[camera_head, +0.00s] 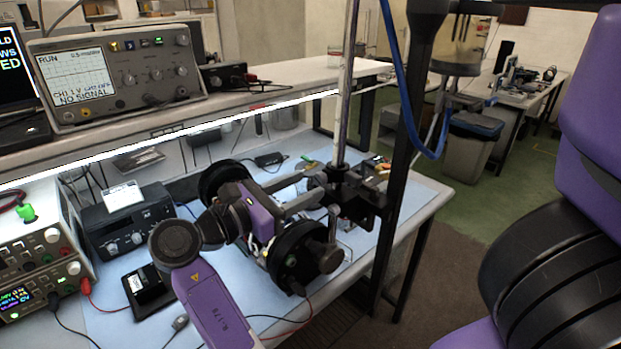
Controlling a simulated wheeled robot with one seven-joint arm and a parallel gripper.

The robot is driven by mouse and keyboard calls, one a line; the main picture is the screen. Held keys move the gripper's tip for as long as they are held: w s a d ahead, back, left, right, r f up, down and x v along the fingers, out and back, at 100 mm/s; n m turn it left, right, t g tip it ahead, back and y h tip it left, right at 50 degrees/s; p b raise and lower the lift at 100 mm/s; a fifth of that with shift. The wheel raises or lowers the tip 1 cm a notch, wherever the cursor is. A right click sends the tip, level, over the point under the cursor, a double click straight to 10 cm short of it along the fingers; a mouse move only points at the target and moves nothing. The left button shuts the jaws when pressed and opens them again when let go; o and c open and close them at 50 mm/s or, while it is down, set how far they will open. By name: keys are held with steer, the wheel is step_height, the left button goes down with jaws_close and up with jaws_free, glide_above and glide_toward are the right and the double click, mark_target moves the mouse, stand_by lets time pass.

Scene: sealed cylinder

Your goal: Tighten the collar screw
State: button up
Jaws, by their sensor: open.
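A shiny vertical rod (347,90) passes down into a dark clamp-like collar (348,184) over the bench. The collar screw cannot be made out for certain. My purple arm comes up from the bottom edge and bends right at a dark round joint. My gripper (322,182) is open, with two grey bar-like fingers pointing right at the collar. The fingertips are close to the collar's left side; I cannot tell whether they touch it. Round black discs (304,259) sit around the purple wrist and partly hide what is below.
A black upright post (408,150) and a blue hose (402,75) stand right of the rod. The blue-matted bench (425,205) carries a black instrument (128,225) and loose cables. An oscilloscope (118,73) stands on the shelf. Floor is open beyond the bench.

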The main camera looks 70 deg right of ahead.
mark_target(320, 179)
steer(key=shift+x, duration=1.3)
jaws_close()
